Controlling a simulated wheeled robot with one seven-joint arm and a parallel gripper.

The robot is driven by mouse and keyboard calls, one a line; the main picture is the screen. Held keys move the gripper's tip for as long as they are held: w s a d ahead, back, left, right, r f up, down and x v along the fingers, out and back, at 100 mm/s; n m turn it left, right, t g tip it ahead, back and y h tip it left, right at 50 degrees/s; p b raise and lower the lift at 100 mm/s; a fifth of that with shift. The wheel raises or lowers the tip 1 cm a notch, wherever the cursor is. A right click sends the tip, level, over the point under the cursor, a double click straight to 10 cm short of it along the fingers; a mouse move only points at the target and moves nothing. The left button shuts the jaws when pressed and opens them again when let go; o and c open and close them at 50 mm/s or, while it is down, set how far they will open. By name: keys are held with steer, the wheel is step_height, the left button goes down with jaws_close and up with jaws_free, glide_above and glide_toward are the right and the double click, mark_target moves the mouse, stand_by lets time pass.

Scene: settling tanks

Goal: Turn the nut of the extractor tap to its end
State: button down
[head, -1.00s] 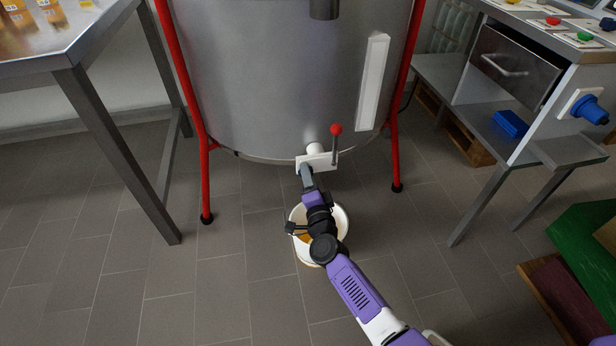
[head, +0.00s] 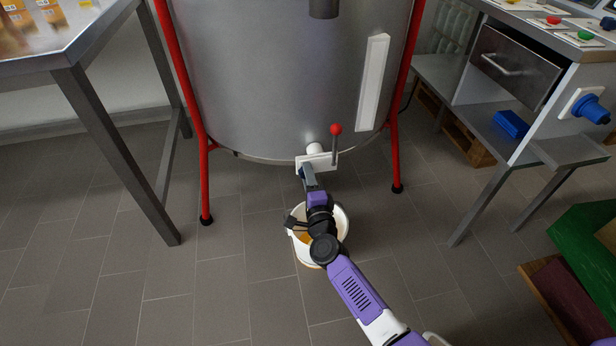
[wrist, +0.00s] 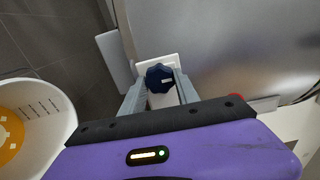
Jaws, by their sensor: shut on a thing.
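The extractor tap (head: 318,161) is a white fitting low on the front of the large steel drum. In the wrist view its nut (wrist: 158,75) is a dark blue lobed knob with a small white mark, in front of a white plate. My gripper (wrist: 160,86) has one grey finger on each side of the nut and is shut on it. In the head view my gripper (head: 309,180) reaches the tap from the front, and its own wrist hides the nut there.
A white bucket (head: 341,219) with orange-yellow contents stands below the tap, under my arm. A lever with a red ball (head: 336,129) rises beside the tap. Red legs (head: 395,150) flank the drum. A steel table (head: 115,130) stands left and a bench (head: 540,140) right.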

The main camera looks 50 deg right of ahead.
steer(key=shift+f, duration=0.1)
steer(key=c, duration=0.9)
jaws_free()
steer(key=shift+s+a, duration=0.1)
steer(key=shift+s, duration=0.05)
steer(key=p+v, duration=0.2)
steer(key=v, duration=0.5)
steer(key=shift+s+a, duration=0.2)
steer(key=shift+s, duration=0.05)
